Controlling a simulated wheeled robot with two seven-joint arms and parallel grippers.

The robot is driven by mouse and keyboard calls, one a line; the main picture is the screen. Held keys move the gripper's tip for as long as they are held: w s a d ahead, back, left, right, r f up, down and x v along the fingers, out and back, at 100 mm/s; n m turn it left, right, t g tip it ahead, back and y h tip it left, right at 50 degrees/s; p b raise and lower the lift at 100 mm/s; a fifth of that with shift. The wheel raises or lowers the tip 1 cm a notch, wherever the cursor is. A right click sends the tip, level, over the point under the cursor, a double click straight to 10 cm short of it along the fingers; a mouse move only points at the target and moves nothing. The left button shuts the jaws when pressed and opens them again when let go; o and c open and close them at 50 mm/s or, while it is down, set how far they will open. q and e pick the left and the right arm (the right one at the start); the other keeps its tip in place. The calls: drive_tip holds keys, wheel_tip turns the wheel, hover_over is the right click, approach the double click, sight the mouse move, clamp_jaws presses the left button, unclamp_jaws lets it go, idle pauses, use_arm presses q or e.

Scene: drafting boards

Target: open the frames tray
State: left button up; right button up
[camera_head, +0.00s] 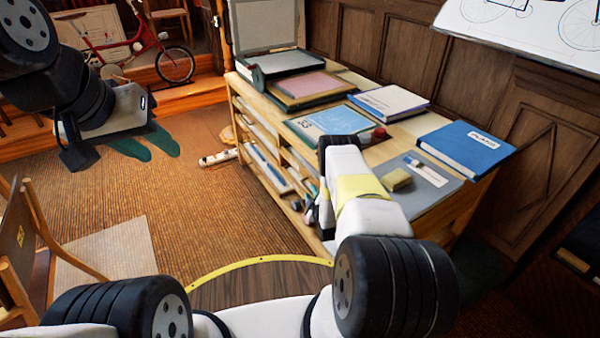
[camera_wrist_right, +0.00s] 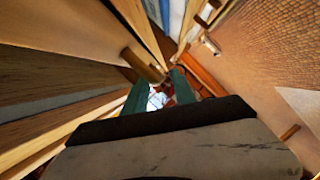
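The wooden cabinet (camera_head: 262,128) has several shallow trays in its front, with pale edges and gaps between them. I cannot read any label that marks the frames tray. In the right wrist view, a wooden peg-like handle (camera_wrist_right: 143,66) sticks out from a tray front, close ahead of the fingertips. My right gripper (camera_wrist_right: 160,92) has its two green fingers apart, with nothing seen held; I cannot tell if they touch the handle. In the head view my right arm hides its fingers beside the cabinet front. My left gripper (camera_head: 150,146) is open and empty over the floor at the left.
A blue binder (camera_head: 466,148), a white binder (camera_head: 388,102), a grey mat (camera_head: 425,190) and a blue book (camera_head: 330,122) lie on the cabinet top. A wooden chair (camera_head: 22,240) stands at lower left. Open carpet lies left of the cabinet.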

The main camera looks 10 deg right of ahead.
drive_tip(key=shift+x, duration=1.5)
clamp_jaws()
